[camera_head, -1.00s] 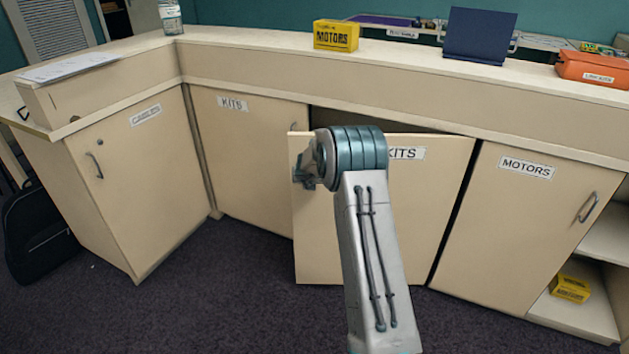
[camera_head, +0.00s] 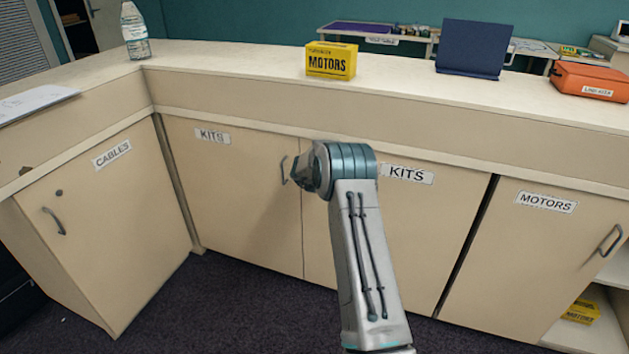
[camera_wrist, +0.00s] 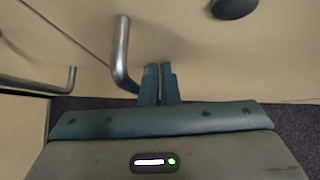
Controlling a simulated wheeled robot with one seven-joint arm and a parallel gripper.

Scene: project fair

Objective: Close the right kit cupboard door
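The right kit cupboard door (camera_head: 405,235), labelled KITS, looks flush with the counter front in the head view, with only a thin seam beside the left KITS door (camera_head: 240,195). My arm covers its upper left part. In the wrist view my gripper (camera_wrist: 160,72) has its two fingers together, with nothing visible between them. The fingertips are at the door face (camera_wrist: 200,55); whether they touch it I cannot tell. A metal bar handle (camera_wrist: 122,55) is just left of the fingers, not between them. In the head view my fingers are hidden behind my wrist.
The left KITS door's handle (camera_head: 284,170) sticks out left of my wrist. The CABLES door (camera_head: 105,235) and MOTORS door (camera_head: 530,250) are shut. A yellow MOTORS box (camera_head: 331,61) stands on the counter. The carpet (camera_head: 265,300) in front is clear.

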